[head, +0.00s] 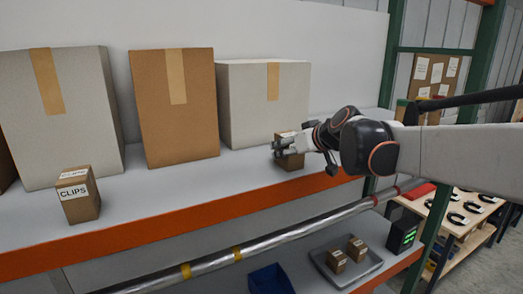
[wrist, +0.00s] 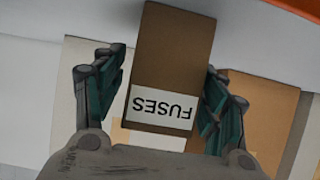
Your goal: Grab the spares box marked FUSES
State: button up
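The small brown spares box marked FUSES (wrist: 172,65) lies between the fingers of my gripper (wrist: 165,85) in the wrist view, its white label upside down there. A finger stands on each side of the box, and a narrow gap shows at the left finger; the right finger is close to the box. In the head view the FUSES box (head: 290,160) stands on the shelf at its right part, partly hidden by my gripper (head: 281,147). Another small brown box marked CLIPS (head: 78,195) stands at the left on the same shelf.
Large cartons stand behind on the shelf: a grey one (head: 60,120), a brown one (head: 175,120) and another grey one (head: 262,105). An orange beam (head: 180,225) edges the shelf. Below are a metal pipe (head: 290,235) and a grey tray (head: 335,280) with two small boxes.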

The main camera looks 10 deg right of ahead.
jog(key=shift+w+a+f, duration=0.1)
jog(key=shift+w+a, duration=0.1)
jog(key=shift+w, duration=0.1)
jog(key=c, duration=0.9)
jog(key=shift+o, duration=0.2)
jog(key=shift+s, duration=0.15)
jog(key=shift+d, duration=0.1)
jog(key=shift+r, duration=0.2)
